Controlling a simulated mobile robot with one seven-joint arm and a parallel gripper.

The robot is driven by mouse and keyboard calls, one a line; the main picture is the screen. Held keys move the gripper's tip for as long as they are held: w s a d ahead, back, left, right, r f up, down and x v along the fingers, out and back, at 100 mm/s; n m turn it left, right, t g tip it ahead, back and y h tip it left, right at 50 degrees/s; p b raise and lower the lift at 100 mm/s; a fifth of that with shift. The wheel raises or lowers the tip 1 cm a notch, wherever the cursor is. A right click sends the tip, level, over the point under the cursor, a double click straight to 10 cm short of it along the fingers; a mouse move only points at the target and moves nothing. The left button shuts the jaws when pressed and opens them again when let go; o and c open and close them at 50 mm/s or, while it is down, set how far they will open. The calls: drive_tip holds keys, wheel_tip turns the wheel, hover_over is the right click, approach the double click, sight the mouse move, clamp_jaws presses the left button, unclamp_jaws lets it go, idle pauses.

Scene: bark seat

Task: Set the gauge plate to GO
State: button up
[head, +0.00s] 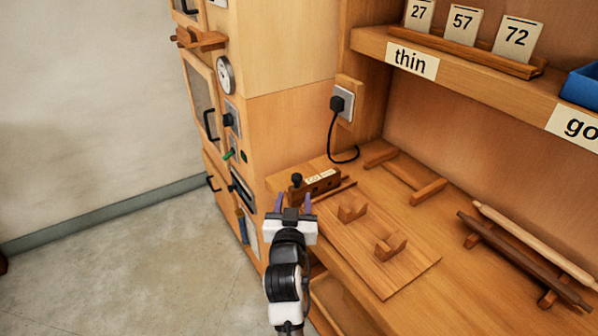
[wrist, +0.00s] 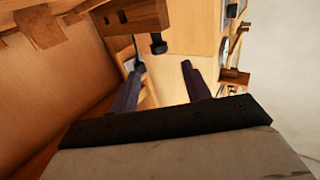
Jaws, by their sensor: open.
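A small wooden block (head: 322,186) stands on the bench near its left edge. It has a pale label, too small to read, and a black knob (head: 296,180) at its left end. I take this to be the gauge plate; its setting cannot be read. My gripper (head: 293,203) is open and empty, its two purple fingers just in front of the knob end. In the wrist view my fingers (wrist: 163,70) stand apart with nothing between them. A wooden block (wrist: 140,15) with a black knob (wrist: 158,43) shows beyond them at the top, apart from the fingertips.
A board (head: 375,245) with two wooden cradles lies right of my gripper. Rods (head: 525,255) rest on supports at the right. A black plug (head: 337,103) with a cord is behind the block. A cabinet (head: 235,120) with handles and a dial rises at the left.

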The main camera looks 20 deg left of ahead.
sight(296, 180)
drive_tip(key=p+x, duration=0.2)
drive_tip(key=x, duration=0.7)
drive_tip(key=shift+w, duration=0.3)
drive_tip(key=shift+c, duration=0.3)
clamp_jaws()
